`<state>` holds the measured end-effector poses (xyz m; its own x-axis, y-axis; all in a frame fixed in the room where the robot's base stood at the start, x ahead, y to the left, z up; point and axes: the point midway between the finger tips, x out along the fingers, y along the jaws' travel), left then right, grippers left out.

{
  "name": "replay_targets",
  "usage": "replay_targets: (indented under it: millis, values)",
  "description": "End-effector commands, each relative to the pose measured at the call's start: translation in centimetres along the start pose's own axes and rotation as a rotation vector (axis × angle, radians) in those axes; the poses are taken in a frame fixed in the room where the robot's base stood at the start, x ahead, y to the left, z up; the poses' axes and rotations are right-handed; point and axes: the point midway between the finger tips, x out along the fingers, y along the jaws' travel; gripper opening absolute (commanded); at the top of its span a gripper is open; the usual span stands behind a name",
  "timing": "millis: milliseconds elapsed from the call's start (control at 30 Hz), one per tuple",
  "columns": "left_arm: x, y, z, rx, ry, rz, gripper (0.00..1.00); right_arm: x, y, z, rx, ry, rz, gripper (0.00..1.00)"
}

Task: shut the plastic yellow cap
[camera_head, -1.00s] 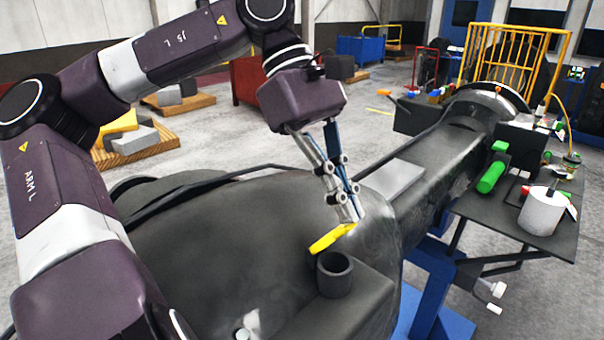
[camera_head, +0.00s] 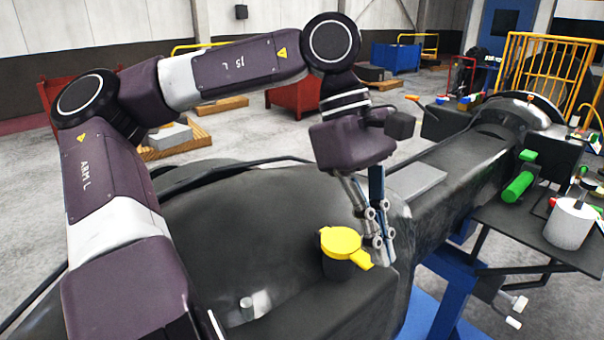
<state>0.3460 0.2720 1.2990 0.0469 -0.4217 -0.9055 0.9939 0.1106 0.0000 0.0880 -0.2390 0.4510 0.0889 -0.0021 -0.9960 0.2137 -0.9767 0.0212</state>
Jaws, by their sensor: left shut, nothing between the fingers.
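The yellow cap (camera_head: 341,241) lies over the mouth of the short black tube (camera_head: 338,268) on top of the dark casting (camera_head: 250,225). It covers the opening, and its tab sticks out toward the lower right. I cannot tell whether it is fully pressed down. My left gripper (camera_head: 384,260) is shut and empty, with its fingertips pointing down just right of the cap's tab. I cannot tell whether they touch the tab. My right gripper is not in view.
A small metal stub (camera_head: 247,308) stands up from the casting left of the tube. A dark side table (camera_head: 530,235) at the right carries a white pot (camera_head: 570,224) and a green cylinder (camera_head: 517,187). A yellow railing (camera_head: 552,70) stands behind.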

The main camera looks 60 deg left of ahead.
Motion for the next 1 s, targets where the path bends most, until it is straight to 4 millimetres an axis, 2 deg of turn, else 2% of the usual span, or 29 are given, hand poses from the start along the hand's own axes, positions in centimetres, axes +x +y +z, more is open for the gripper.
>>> replay_targets:
  millis: [333,600,1000]
  values:
    - [1.13,-0.01,-0.46,0.0,0.0,-0.001,0.0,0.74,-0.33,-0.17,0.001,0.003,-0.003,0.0]
    - [1.18,-0.01,-0.48,0.0,-0.001,0.0,0.0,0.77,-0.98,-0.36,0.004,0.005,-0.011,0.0]
    - [0.86,0.0,-0.33,0.0,-0.001,0.0,0.0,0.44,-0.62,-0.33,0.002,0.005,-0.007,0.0]
